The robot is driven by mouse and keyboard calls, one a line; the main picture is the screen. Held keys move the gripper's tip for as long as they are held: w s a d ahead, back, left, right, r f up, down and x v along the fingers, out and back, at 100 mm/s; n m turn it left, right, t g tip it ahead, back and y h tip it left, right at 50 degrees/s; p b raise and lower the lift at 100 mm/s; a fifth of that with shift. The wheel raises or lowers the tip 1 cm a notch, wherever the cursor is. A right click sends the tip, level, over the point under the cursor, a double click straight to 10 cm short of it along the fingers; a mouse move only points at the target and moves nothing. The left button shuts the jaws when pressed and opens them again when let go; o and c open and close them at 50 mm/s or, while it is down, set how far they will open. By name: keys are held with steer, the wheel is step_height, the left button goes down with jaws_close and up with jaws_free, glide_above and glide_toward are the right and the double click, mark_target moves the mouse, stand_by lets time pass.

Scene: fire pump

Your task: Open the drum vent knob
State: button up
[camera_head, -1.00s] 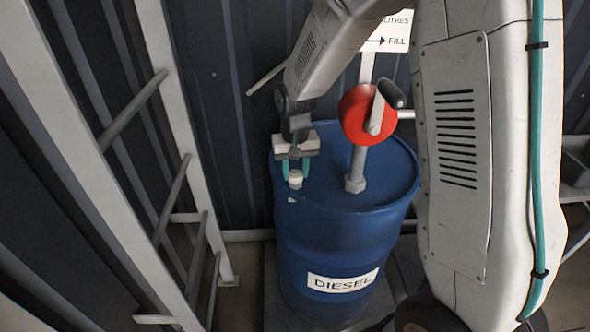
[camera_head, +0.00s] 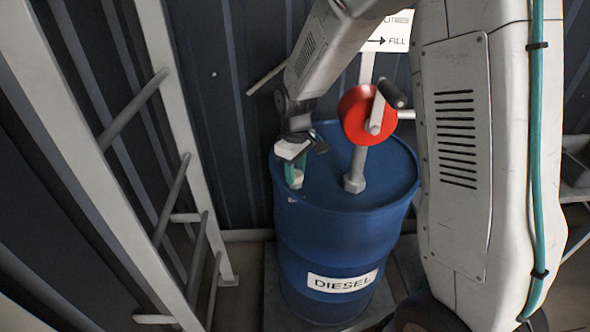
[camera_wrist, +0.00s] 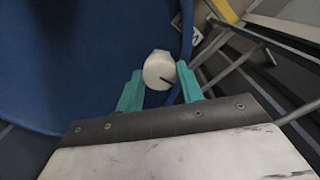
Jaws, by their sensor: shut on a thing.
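The blue drum (camera_head: 330,235) stands upright with a DIESEL label on its side. The white vent knob (camera_wrist: 159,66) sits on the drum top near its rim, with a short dark mark on its face. It shows only partly in the head view (camera_head: 297,181), behind the teal fingers. My gripper (camera_head: 295,176) points down over the knob at the left of the drum top. In the wrist view, my gripper (camera_wrist: 160,74) has one teal finger on each side of the knob and is shut on it.
A red hand pump (camera_head: 358,115) with a crank stands on the drum top, close to the right of my gripper. A pale ladder-like frame (camera_head: 175,130) rises at the left. A dark ribbed wall (camera_head: 235,60) is behind the drum.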

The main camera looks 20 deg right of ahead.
steer(key=shift+w+n, duration=0.1)
steer(key=shift+n, duration=0.2)
stand_by(0.4)
steer(key=o, duration=1)
step_height(320, 180, up, 8)
steer(key=shift+f, duration=0.1)
